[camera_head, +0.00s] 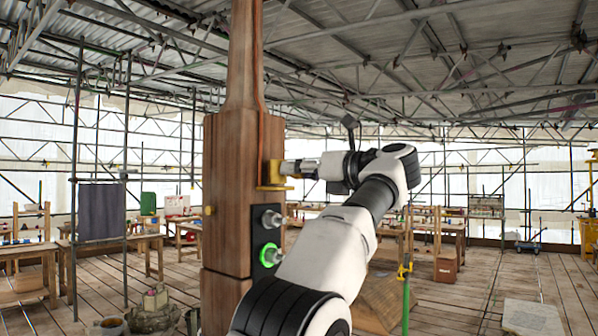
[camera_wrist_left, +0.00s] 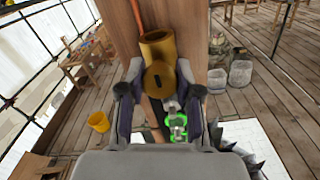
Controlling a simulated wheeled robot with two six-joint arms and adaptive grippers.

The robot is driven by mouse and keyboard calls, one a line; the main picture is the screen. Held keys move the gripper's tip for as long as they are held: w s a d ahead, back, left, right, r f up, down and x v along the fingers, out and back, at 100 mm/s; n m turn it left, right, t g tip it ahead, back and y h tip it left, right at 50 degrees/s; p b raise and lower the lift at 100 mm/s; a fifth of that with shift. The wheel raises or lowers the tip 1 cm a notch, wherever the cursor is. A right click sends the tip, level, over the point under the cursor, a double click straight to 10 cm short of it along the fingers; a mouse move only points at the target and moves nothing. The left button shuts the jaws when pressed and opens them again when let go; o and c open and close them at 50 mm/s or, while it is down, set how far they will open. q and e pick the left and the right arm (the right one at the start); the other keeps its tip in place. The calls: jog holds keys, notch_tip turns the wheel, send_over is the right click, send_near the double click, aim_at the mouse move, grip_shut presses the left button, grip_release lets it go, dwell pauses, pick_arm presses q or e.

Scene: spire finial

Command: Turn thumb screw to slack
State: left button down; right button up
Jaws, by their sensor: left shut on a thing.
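A tall wooden post (camera_head: 230,160) tapers into a spire at the top. A brass clamp (camera_head: 268,187) is fixed on its right side. In the left wrist view the clamp shows as a brass tube (camera_wrist_left: 157,45), with a thin orange cable running down toward it. The thumb screw (camera_wrist_left: 158,78) is a flat brass head with a dark slot, in front of the tube. My left gripper (camera_wrist_left: 160,97) has its fingers on either side of this head and is shut on it. In the head view my left gripper (camera_head: 300,168) reaches the clamp from the right. My right gripper is out of view.
Below the clamp, a dark panel (camera_head: 259,234) carries a grey fitting and a fitting with a lit green ring (camera_head: 270,255). My left arm hides part of the post's right side. Buckets (camera_head: 111,325) stand at lower left; workbenches line the background.

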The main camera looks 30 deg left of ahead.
pick_arm(q)
jog(key=shift+r, duration=0.1)
jog(key=c, duration=0.8)
grip_release()
jog(key=shift+a, duration=0.15)
